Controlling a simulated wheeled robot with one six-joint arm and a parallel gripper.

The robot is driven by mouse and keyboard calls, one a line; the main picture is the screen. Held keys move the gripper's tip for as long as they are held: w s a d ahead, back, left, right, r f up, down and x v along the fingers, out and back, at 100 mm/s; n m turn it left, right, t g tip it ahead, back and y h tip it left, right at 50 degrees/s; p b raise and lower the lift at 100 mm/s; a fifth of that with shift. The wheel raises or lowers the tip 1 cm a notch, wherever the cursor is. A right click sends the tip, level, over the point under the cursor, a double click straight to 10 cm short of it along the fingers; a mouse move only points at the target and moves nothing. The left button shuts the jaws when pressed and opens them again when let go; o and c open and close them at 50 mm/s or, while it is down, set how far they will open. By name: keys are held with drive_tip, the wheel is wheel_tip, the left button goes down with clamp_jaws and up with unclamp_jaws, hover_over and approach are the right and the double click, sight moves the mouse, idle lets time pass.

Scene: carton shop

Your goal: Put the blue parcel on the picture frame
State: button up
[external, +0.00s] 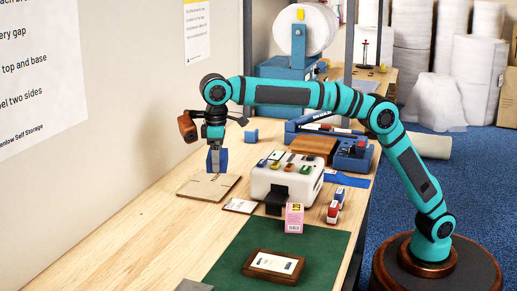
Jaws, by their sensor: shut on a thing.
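My gripper (215,150) points down over the left part of the bench and is shut on the blue parcel (223,160). A grey finger covers the middle of the parcel. The parcel is upright, just above or touching a flat brown cardboard piece (196,190); I cannot tell which. The picture frame (255,271), brown with a pale inner panel, lies flat on the green mat (315,245) at the front. Its top is clear, and it is in front of and to the right of my gripper.
A white machine (262,183) with coloured pieces on top stands between the parcel and the frame's right side. A pink box (294,218) stands upright at the mat's back edge. A red and white item (335,208) is nearby. The bench front left is bare.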

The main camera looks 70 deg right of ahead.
drive_tip(key=s+a+n, duration=0.2)
drive_tip(key=s+a, duration=1)
drive_tip(key=a, duration=0.3)
drive_tip(key=n, duration=0.3)
hover_over(274, 262)
drive_tip(key=shift+f, duration=4.25)
drive_tip(key=shift+f, duration=0.1)
drive_tip(key=o, duration=0.9)
drive_tip(key=shift+o, duration=0.2)
wheel_tip(274, 262, up, 12)
